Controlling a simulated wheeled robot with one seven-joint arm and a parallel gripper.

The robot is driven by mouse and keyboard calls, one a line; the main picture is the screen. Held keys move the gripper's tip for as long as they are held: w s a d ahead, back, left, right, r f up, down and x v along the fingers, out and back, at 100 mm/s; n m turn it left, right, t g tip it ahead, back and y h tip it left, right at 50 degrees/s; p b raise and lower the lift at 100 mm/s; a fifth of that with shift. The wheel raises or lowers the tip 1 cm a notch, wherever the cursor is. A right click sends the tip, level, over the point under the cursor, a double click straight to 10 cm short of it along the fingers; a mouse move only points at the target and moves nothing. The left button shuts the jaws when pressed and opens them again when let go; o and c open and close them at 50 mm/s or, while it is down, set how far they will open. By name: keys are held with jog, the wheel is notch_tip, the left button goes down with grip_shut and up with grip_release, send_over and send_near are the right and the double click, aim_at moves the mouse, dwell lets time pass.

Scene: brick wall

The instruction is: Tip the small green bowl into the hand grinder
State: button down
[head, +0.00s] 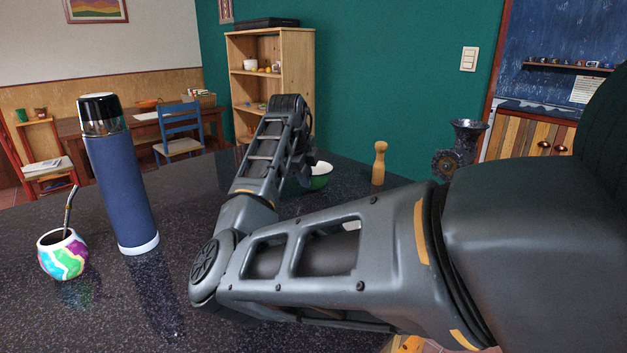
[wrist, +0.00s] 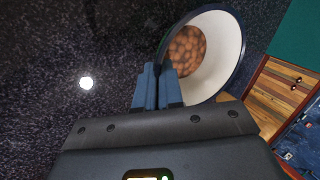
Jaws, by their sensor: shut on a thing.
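The small green bowl (head: 321,177) shows in part behind my arm in the head view, green outside and white inside. In the wrist view the bowl (wrist: 226,48) shows its pale inside, with several round brown pieces (wrist: 187,48) at its bottom. My gripper (wrist: 161,72) is shut on the bowl's rim, its two blue-grey fingers close together there. In the head view my arm hides the fingers. I cannot tell whether the bowl touches the counter. The dark metal hand grinder (head: 461,148), with a flared hopper on top, stands right of the bowl near the counter's far edge.
A wooden peg-shaped thing (head: 380,163) stands upright between bowl and grinder. A tall blue flask (head: 121,190) and a painted cup with a metal straw (head: 63,254) stand at left on the dark speckled counter (head: 105,318). My arm hides much of the middle.

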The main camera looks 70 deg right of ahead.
jog(key=shift+r+p, duration=1.85)
jog(key=shift+r, duration=0.95)
